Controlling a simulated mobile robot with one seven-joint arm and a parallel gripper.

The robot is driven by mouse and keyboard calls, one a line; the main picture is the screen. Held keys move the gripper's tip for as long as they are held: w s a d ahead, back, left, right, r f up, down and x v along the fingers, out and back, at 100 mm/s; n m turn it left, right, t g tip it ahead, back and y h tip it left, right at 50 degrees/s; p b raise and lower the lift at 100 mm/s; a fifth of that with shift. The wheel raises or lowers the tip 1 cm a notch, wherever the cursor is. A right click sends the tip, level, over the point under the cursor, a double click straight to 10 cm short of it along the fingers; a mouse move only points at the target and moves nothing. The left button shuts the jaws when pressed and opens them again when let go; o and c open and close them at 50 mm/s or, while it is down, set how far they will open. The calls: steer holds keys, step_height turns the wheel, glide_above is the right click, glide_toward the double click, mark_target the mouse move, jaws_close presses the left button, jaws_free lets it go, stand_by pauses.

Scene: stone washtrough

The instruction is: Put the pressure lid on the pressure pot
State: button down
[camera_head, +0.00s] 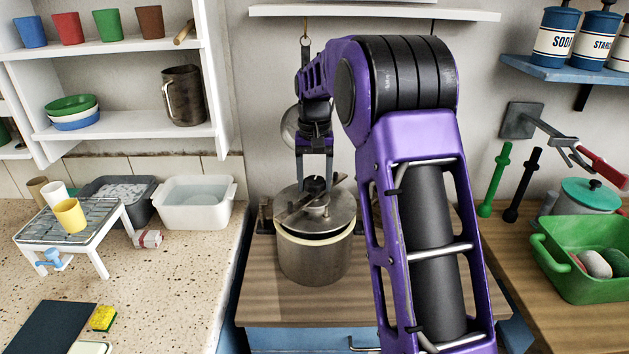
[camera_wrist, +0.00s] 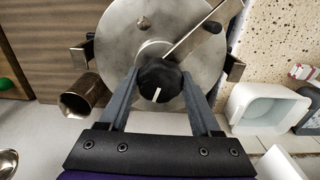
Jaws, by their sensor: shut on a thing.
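The pressure pot (camera_head: 316,264) is a steel pot standing upright on the wooden counter. The pressure lid (camera_head: 338,214) is a round steel disc with a bar across it and a black knob (camera_wrist: 159,87). It is over the pot's mouth, with a pale ring showing below its edge; I cannot tell whether it is seated or slightly above. My gripper (camera_head: 316,178) is above the lid, pointing down, its fingers on either side of the knob. In the wrist view the lid (camera_wrist: 120,45) fills the upper middle and hides the pot's mouth.
The wooden counter (camera_head: 270,305) is bare in front of the pot. A white basin (camera_head: 195,203) and a wire rack (camera_head: 75,222) stand to the left. A green tub (camera_head: 580,262) stands to the right. A shelf (camera_head: 375,14) crosses the wall above.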

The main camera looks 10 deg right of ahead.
steer(key=shift+f, duration=0.35)
steer(key=shift+f+b, duration=0.35)
steer(key=shift+f, duration=0.4)
stand_by(1.4)
jaws_free()
steer(key=shift+f, duration=0.1)
steer(key=shift+r+p, duration=0.35)
steer(key=shift+r, duration=3.2)
